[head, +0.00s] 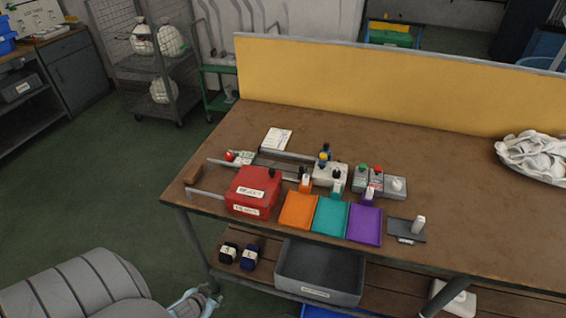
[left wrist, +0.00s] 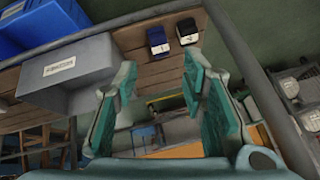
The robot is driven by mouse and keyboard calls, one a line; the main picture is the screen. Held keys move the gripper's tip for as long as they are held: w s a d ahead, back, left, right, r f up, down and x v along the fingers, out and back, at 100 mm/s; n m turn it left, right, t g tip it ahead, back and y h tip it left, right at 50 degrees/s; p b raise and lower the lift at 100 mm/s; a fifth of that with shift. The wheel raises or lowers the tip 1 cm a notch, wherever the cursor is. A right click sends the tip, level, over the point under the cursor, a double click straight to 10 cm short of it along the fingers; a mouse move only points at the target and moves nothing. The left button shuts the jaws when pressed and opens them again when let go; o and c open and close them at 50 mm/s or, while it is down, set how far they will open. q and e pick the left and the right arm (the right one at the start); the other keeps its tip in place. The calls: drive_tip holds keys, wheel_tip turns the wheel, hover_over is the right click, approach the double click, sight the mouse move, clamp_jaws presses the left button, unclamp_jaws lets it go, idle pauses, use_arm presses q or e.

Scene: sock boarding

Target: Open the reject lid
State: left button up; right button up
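The red reject box (head: 254,191) stands near the front left of the wooden table, with white labels on its front. Its lid (head: 257,183) is down, with a small dark knob (head: 271,173) on top near the right. My left gripper (head: 208,298) is low at the bottom of the head view, below the table's front edge and well apart from the box. In the left wrist view its two teal fingers (left wrist: 163,88) stand wide apart with nothing between them. The reject box is not clearly seen in that view. My right gripper is not in view.
Orange (head: 298,210), teal (head: 331,216) and purple (head: 365,224) trays sit right of the box. A wooden-handled metal frame (head: 194,177) lies behind and left of it. A grey bin (head: 320,272) is on the lower shelf. White socks (head: 533,155) lie at far right.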

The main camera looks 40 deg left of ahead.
use_arm(q)
drive_tip(key=w+a+r+t+p, duration=0.25)
drive_tip(key=w+r, duration=0.35)
drive_tip(key=r, duration=0.5)
drive_tip(key=w+a+r+t+p, duration=0.1)
drive_tip(key=w+r+t, duration=0.2)
drive_tip(key=w+r, duration=0.6)
drive_tip(key=t+h, duration=0.2)
approach(271, 172)
drive_tip(key=v, duration=0.6)
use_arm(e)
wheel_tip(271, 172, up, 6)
use_arm(q)
drive_tip(key=b+x, duration=0.1)
drive_tip(key=x, duration=0.2)
drive_tip(key=b+x, duration=0.2)
drive_tip(key=x, duration=0.1)
drive_tip(key=shift+s+d+f, duration=0.1)
drive_tip(key=shift+s+f, duration=0.05)
drive_tip(key=shift+f, duration=0.1)
drive_tip(key=b+x, duration=0.3)
drive_tip(key=x, duration=0.4)
drive_tip(key=shift+w, duration=0.4)
drive_tip(key=shift+w+b, duration=0.3)
drive_tip(key=shift+w, duration=0.05)
drive_tip(key=shift+a, duration=0.2)
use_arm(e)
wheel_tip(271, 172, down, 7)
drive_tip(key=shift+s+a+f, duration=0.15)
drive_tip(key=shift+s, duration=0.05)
